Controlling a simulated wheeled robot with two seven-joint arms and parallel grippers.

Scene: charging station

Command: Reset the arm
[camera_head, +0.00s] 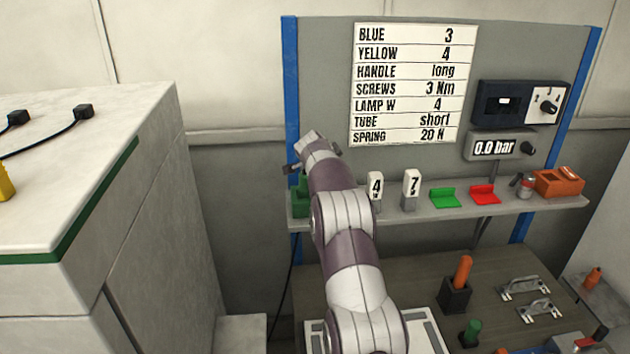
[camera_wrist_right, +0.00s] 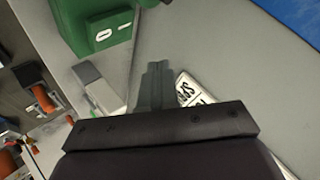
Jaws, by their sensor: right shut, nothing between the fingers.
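My right arm rises from the bottom middle of the head view. Its gripper (camera_head: 312,150) is in front of the back panel, left of the white chart and above the green object on the shelf; the fingertips are hard to make out there. In the right wrist view the two fingers of the gripper (camera_wrist_right: 155,82) are close together with nothing between them. A green box (camera_wrist_right: 95,25) shows beyond them at the upper left, and part of the chart (camera_wrist_right: 200,100) shows to their right. My left gripper is in neither view.
The shelf (camera_head: 400,220) holds number tags (camera_head: 375,187), a green tray (camera_head: 444,198), a red tray (camera_head: 485,195) and an orange box (camera_head: 558,182). A pressure display (camera_head: 494,147) hangs above. A white cabinet (camera_head: 90,180) stands left. Tools stand on the bench (camera_head: 400,262) below.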

